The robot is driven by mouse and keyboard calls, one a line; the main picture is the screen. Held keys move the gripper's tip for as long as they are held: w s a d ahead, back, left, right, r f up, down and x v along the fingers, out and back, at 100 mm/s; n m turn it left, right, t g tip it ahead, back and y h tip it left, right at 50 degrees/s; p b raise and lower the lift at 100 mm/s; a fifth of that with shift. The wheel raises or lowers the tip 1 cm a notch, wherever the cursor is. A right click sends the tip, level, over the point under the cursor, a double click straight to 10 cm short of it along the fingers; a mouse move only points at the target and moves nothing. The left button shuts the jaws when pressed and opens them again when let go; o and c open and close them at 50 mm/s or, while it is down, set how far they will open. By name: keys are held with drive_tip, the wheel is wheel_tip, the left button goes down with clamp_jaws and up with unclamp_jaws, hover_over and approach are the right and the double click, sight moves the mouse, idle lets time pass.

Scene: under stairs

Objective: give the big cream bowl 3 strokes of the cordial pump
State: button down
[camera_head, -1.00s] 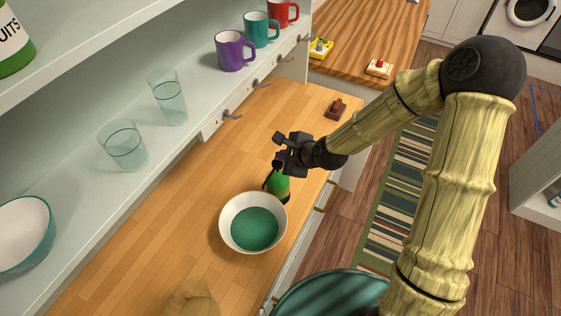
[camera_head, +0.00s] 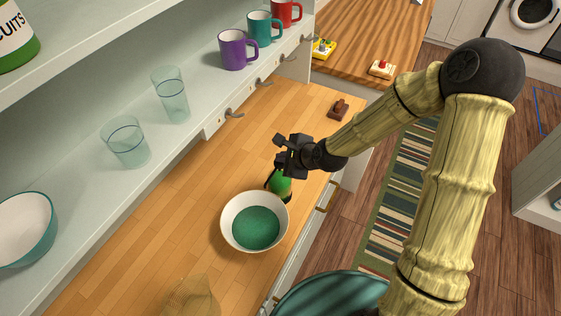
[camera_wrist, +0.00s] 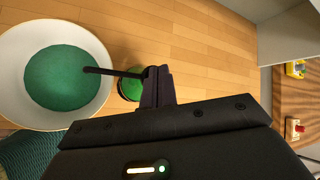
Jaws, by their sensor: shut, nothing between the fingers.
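The big cream bowl (camera_head: 227,233) stands on the wooden counter, with a green inside or green contents. It also shows at the left of the wrist view (camera_wrist: 14,75). The green cordial pump (camera_head: 282,186) stands right beside the bowl's far side. In the wrist view the green pump bottle (camera_wrist: 131,88) is partly hidden under my gripper, and its dark spout (camera_wrist: 112,71) reaches over the bowl. My gripper (camera_head: 279,164) is shut and empty, directly above the pump head. In the wrist view my gripper's fingers (camera_wrist: 155,84) cover the pump top; I cannot tell whether they touch it.
A shelf at the left holds glasses (camera_head: 125,141), mugs (camera_head: 237,50) and a teal-and-white bowl (camera_head: 28,228). A small brown switch-like block (camera_head: 338,109) lies farther along the counter. A straw-coloured object (camera_head: 190,297) is at the near edge. The counter left of the bowl is clear.

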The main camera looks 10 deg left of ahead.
drive_tip(key=shift+f+b, duration=0.45)
drive_tip(key=shift+f, duration=0.2)
idle(0.6)
idle(0.3)
drive_tip(key=shift+w+r+p, duration=0.1)
drive_tip(key=shift+r+p, duration=1.15)
drive_tip(key=shift+r, duration=0.05)
drive_tip(key=shift+r, duration=0.1)
wheel_tip(320, 180, up, 5)
drive_tip(key=p, duration=0.4)
drive_tip(key=shift+p, duration=0.4)
